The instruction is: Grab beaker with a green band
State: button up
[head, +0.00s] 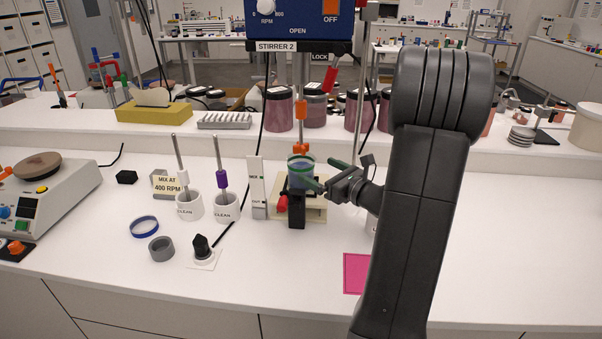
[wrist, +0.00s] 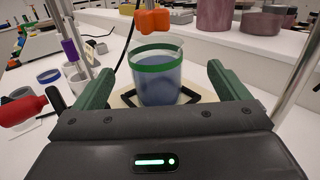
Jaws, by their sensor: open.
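The beaker with a green band (head: 301,175) stands on a cream stirrer base (head: 312,212) below the stirrer head, with blue liquid inside. I cannot tell whether either finger touches the glass.
An orange stirrer coupling (wrist: 153,20) hangs just above the beaker. A metal stand rod (wrist: 298,70) rises close on the right. A red clamp knob (wrist: 22,108) is at the left. White CLEAN cups (head: 227,207) with paddles stand to the left. A pink square (head: 356,273) lies in front.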

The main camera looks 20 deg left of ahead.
aim_at(292, 157)
jog(key=shift+s+p+x, duration=0.15)
jog(key=shift+p+x, duration=0.25)
jog(key=shift+x, duration=1.4)
jog(key=shift+s+p+x, duration=0.15)
jog(key=shift+p+x, duration=0.2)
jog(key=shift+x, duration=1.4)
jog(key=shift+a+r, duration=0.15)
jog(key=shift+r, duration=0.05)
jog(key=c, duration=1.4)
